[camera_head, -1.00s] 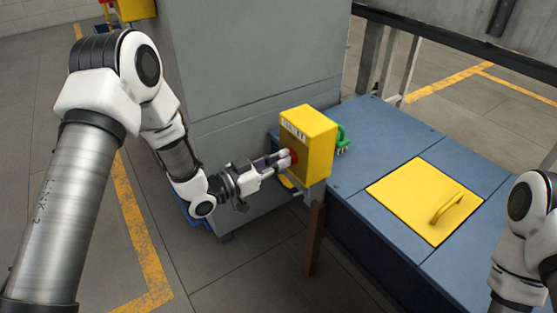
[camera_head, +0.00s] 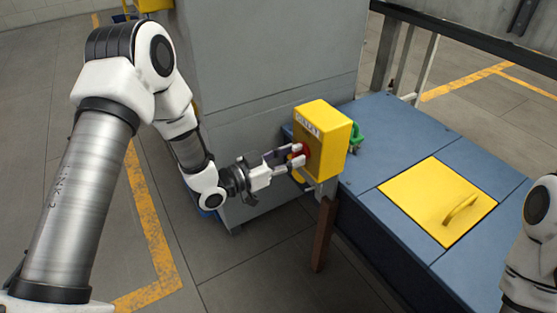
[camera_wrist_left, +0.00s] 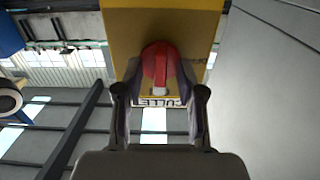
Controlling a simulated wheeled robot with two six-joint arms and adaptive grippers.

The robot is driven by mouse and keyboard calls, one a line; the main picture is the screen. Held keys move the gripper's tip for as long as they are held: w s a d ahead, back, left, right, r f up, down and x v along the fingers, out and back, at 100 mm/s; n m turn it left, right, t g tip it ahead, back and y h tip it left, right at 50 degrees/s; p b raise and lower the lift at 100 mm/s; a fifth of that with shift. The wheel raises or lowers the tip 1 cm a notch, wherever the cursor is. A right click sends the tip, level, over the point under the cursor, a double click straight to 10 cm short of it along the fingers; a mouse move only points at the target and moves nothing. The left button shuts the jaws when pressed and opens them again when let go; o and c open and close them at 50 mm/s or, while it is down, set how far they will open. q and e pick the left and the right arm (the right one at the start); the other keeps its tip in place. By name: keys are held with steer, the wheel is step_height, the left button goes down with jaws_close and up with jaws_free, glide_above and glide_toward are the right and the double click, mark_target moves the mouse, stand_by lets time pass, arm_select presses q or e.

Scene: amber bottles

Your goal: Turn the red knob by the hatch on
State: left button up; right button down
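The red knob (camera_head: 305,152) is on the side face of a yellow box labelled CULLET (camera_head: 322,135), beside the yellow hatch (camera_head: 425,198). Contact cannot be told. My right gripper is out of view; only part of my right arm shows at the right edge.
The hatch has a yellow handle (camera_head: 461,208) and lies in a blue deck (camera_head: 385,130). A green item (camera_head: 356,137) is behind the box. A grey cabinet (camera_head: 265,70) stands behind my left arm, and a brown post (camera_head: 323,235) is below the box.

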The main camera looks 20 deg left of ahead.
arm_select(q)
steer(key=v, duration=1.1)
steer(key=shift+s+a, duration=0.2)
steer(key=shift+f, duration=0.1)
